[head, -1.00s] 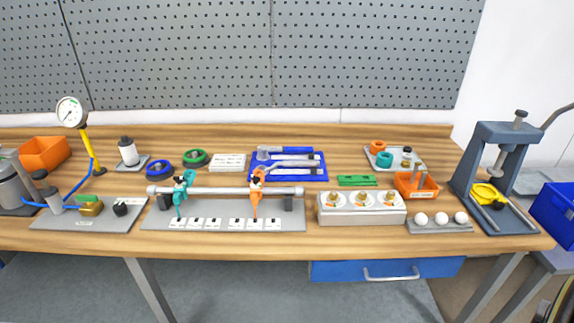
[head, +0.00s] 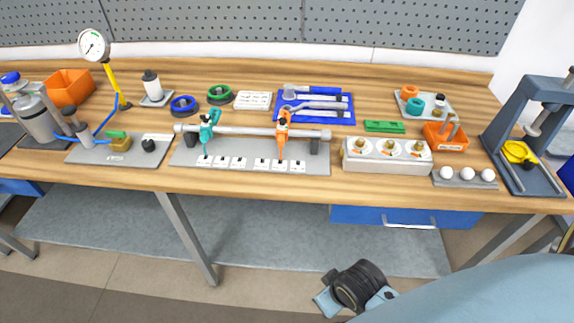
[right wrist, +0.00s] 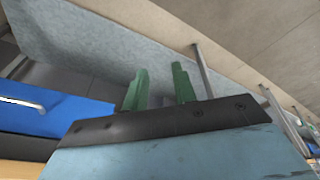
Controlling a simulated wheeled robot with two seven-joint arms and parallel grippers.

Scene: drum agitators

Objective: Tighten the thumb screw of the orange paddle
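In the head view, the orange paddle (head: 282,130) hangs on a horizontal silver rod (head: 245,131), its tip pointing down toward white labelled tiles. A small dark part shows at its clamp, but it is too small to tell how the thumb screw sits. A teal paddle (head: 207,128) hangs on the same rod to the left. In the right wrist view, my right gripper (right wrist: 160,90) has two green fingers standing apart with nothing between them. It is away from the paddle, with the floor and a bench leg behind it. My left gripper is not in view.
The rod stands on a grey base plate (head: 240,158). A white box with dials (head: 385,163) is to its right, a blue tool tray (head: 347,116) behind, and a pump with gauge (head: 93,45) to the left. A blue drawer (head: 460,217) is under the bench.

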